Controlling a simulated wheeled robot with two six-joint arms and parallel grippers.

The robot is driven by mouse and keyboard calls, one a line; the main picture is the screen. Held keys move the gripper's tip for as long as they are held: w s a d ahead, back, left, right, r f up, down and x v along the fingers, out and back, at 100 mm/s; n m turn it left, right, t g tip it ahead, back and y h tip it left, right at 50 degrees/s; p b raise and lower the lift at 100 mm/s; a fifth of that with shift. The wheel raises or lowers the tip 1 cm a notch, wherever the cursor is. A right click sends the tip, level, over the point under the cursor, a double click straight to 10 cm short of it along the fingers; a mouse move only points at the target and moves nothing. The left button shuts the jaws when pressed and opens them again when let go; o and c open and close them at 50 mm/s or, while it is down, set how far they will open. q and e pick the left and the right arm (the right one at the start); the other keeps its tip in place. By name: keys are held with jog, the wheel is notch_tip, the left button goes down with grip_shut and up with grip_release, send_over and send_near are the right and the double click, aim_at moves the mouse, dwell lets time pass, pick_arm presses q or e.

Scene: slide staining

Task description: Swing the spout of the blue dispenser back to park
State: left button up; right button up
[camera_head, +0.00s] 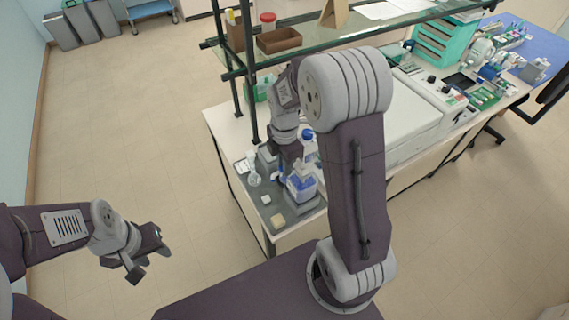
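The blue dispenser, with a blue-filled clear body (301,188), stands on a grey tray (309,217) at the near left end of the bench. A blue round part (308,134) shows just above it, beside my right arm. The spout is too small and too covered by my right arm to make out. My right gripper (287,174) points down right at the dispenser, and I cannot tell whether it touches it or whether its fingers are open. My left gripper (148,258) is open and empty, out over the floor left of the bench.
Small glassware (254,179) and a pale square block (277,221) sit on the tray. A glass shelf (340,40) on dark posts runs above the bench. A large white instrument (412,112) stands to the right.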

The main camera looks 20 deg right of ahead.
jog(key=shift+o, duration=1.2)
notch_tip(320, 180, up, 9)
jog(key=shift+r+b, duration=0.1)
jog(key=shift+b, duration=0.75)
